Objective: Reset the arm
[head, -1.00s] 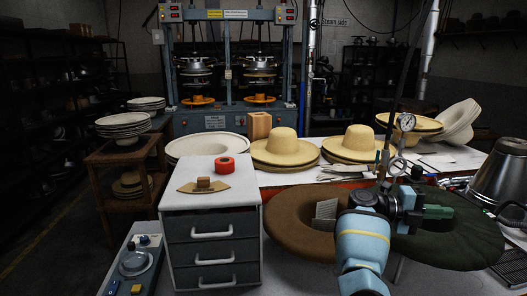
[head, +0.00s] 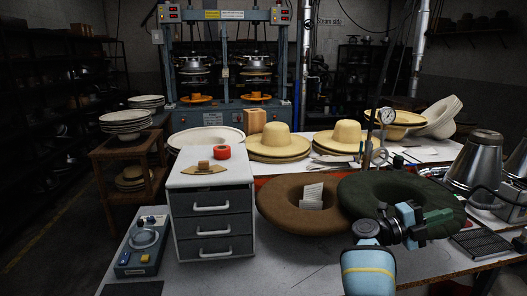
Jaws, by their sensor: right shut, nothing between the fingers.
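My right arm comes up from the bottom of the head view, right of centre. My right gripper (head: 445,219) points right and is shut and empty. In the picture it overlaps the near part of the dark green felt hat (head: 370,196); I cannot tell the gap between them. The brown felt hat (head: 275,207) lies to its left, with pale cards (head: 313,193) standing in its hollow. My left gripper is not in view.
A grey drawer unit (head: 211,180) carries a red tape roll (head: 222,152) and a wooden tool. Straw hats (head: 271,142) stand behind. Metal cones (head: 474,160) and a dark grate (head: 480,243) are at the right. The front tabletop (head: 290,265) is largely clear.

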